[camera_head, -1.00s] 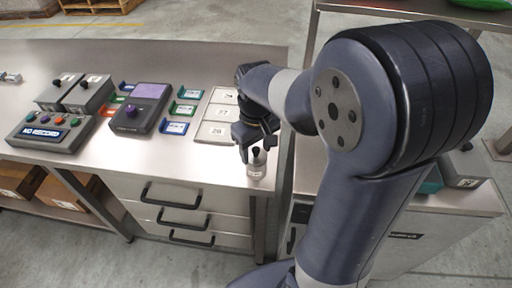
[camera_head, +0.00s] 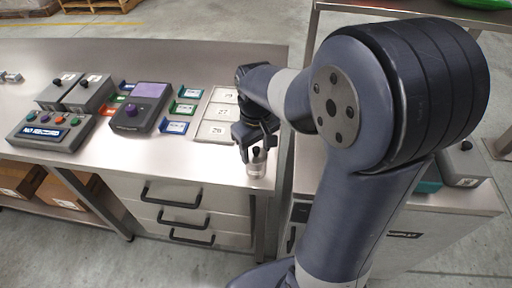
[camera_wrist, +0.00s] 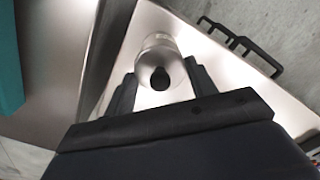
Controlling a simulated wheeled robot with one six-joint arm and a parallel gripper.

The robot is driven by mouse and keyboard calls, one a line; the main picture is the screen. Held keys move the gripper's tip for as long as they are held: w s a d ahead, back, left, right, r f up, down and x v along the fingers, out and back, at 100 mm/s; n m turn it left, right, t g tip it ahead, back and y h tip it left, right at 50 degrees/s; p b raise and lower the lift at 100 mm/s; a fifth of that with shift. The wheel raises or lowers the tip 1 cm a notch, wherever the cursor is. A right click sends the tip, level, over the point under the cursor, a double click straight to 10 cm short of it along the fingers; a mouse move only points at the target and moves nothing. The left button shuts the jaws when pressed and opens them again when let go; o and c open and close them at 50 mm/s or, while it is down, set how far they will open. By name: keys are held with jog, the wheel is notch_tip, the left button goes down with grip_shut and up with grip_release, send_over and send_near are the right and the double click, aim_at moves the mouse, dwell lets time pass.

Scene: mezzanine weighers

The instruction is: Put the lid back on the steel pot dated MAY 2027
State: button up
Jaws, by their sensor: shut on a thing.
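A small steel pot (camera_head: 257,169) stands near the front right corner of the bench. Its date is too small to read. My gripper (camera_head: 254,147) is just above it, pointing down, shut on the lid, whose black knob (camera_wrist: 160,78) shows between the fingers in the wrist view. The silver lid (camera_wrist: 165,98) spreads around the knob, and the pot's pale side (camera_wrist: 157,42) shows just beyond it. The lid is over or very close to the pot's mouth; I cannot tell whether it is seated. My fingers hide part of the lid's edge.
Numbered pale panels (camera_head: 218,113) lie behind my gripper. Left are blue, green and red holders, a purple-topped device (camera_head: 140,106), two grey boxes with black knobs and a NO RECORD console (camera_head: 46,133). The bench's front and right edges are close to the pot.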

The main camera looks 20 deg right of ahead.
jog(key=o, duration=1)
jog(key=shift+o, duration=0.7)
jog(key=o, duration=0.4)
jog(key=shift+c, duration=0.2)
jog(key=shift+r, duration=0.1)
jog(key=shift+r+p, duration=3.15)
jog(key=shift+r, duration=0.3)
jog(key=shift+c, duration=0.6)
